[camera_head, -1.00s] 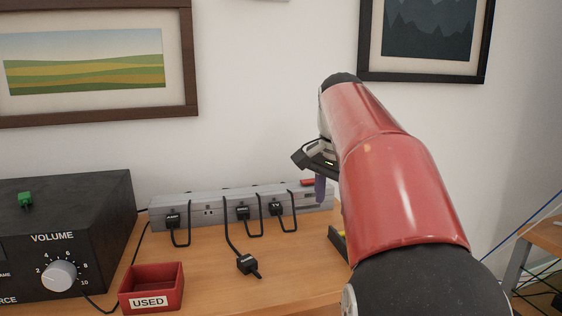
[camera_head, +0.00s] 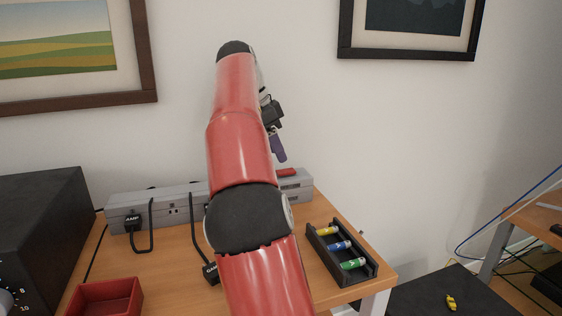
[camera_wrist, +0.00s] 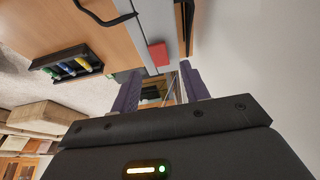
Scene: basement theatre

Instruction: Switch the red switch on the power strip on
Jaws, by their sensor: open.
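The grey power strip (camera_head: 157,208) lies along the back of the wooden desk. My arm hides its middle. The red switch (camera_head: 286,172) is on top near its right end. In the wrist view the red switch (camera_wrist: 157,54) shows on the grey strip (camera_wrist: 136,12), just beyond the fingertips and between their lines. My gripper (camera_head: 279,150) is above the strip's right end, pointing down. In the wrist view the purple fingers of my gripper (camera_wrist: 159,72) are apart with nothing between them. The fingers look clear of the switch.
A black tray (camera_head: 372,264) with several coloured batteries sits on the desk's right side. A red box (camera_head: 105,297) and a dark amplifier (camera_head: 40,215) are at left. A black plug (camera_head: 132,222) sits in the strip. The white wall (camera_head: 330,120) is close behind.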

